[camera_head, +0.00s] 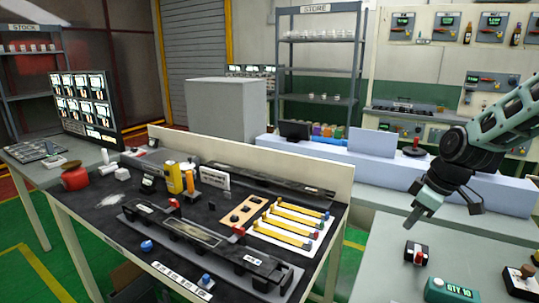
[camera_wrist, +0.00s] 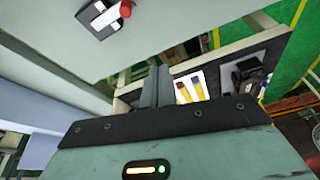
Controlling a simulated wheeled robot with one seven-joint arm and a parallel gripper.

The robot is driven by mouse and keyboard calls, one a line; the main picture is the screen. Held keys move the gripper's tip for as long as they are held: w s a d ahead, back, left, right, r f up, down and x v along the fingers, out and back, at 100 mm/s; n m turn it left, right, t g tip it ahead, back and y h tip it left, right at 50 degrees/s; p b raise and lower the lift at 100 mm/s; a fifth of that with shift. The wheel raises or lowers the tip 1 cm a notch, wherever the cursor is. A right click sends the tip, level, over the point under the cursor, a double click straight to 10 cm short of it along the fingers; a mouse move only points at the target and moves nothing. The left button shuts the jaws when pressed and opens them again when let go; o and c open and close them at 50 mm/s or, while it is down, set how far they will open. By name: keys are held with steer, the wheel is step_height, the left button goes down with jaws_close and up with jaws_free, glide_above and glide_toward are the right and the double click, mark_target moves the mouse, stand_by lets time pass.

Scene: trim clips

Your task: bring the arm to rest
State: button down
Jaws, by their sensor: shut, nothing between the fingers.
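My gripper (camera_head: 421,212) hangs at the right in the head view, with the dark arm links above it. Its fingers are together and hold nothing. It is above the left part of the grey-green table at the right, apart from the things there. In the wrist view my gripper's fingers (camera_wrist: 157,85) show pressed together, pointing away from the camera. Past them lie a table edge and part of the workbench with yellow strips (camera_wrist: 188,90).
The black-topped workbench (camera_head: 100,208) holds a long fixture and yellow strips (camera_head: 285,227). On the right table are a small box with a red knob (camera_head: 416,252), a green counter box (camera_head: 452,291) and another switch box (camera_head: 522,281). A low cream wall (camera_head: 300,170) backs the workbench.

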steer(key=s+a+r+g+h, duration=0.1)
steer(key=s+a, duration=0.5)
steer(key=a, duration=0.3)
steer(key=s+a+r+g, duration=0.1)
steer(key=s+a, duration=0.6)
steer(key=a, duration=0.3)
steer(key=s+a, duration=0.2)
steer(key=s, duration=0.5)
steer(key=s+a+r+h, duration=0.1)
steer(key=s+a, duration=0.2)
steer(key=s, duration=0.5)
steer(key=shift+s+a+r+m+g, duration=0.2)
steer(key=shift+s+m+g, duration=0.1)
